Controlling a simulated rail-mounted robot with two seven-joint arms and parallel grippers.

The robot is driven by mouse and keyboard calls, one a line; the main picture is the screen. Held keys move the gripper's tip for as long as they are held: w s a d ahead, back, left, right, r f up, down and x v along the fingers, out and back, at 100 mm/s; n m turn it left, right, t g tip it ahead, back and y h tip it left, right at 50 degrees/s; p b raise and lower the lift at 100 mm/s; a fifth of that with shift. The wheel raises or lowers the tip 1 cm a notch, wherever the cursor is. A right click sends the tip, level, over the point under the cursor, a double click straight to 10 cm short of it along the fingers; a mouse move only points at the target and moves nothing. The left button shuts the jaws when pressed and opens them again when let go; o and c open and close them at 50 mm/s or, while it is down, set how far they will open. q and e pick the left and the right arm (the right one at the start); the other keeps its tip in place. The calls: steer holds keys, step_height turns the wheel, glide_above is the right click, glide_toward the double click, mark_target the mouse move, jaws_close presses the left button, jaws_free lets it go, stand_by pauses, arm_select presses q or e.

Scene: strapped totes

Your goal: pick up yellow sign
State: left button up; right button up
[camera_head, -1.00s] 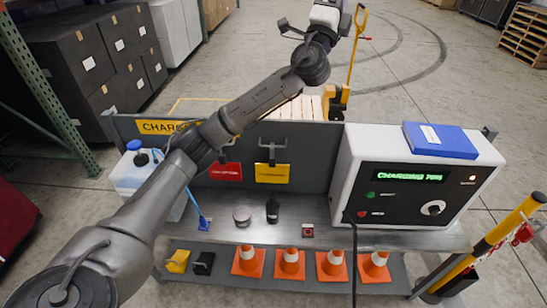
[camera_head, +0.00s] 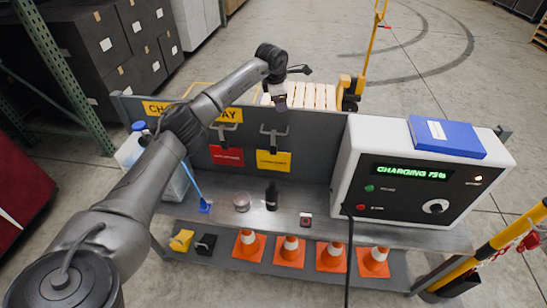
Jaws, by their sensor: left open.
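The yellow sign (camera_head: 273,161) hangs on the grey back panel of the workbench, below a grey metal hook (camera_head: 274,130). Its small print is too blurred to read. My left gripper (camera_head: 281,104) is above the sign and hook, pointing down near the panel's top edge. It is small in the view, open and apart from the sign. My right gripper is not in view.
A red sign (camera_head: 226,155) hangs left of the yellow one. The white charging box (camera_head: 411,176), with a blue binder (camera_head: 446,137) on top, stands to the right. A dark bottle (camera_head: 272,196) and clear jar (camera_head: 242,202) stand below the signs. Orange cones (camera_head: 290,250) line the lower shelf.

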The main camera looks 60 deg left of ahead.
arm_select(q)
steer(key=s+m+g, duration=0.2)
steer(key=s+g, duration=0.1)
steer(key=s, duration=0.1)
steer(key=b, duration=0.1)
glide_above(272, 132)
steer(key=f, duration=0.8)
steer(key=shift+w+d, duration=0.1)
steer(key=shift+d, duration=0.1)
steer(key=shift+a+f+b, duration=0.2)
steer(key=shift+f+b, duration=0.45)
steer(key=shift+f, duration=2.65)
steer(key=shift+c, duration=0.3)
steer(key=c, duration=1.2)
steer(key=shift+r, duration=0.1)
steer(key=shift+c, duration=0.3)
steer(key=shift+r, duration=0.1)
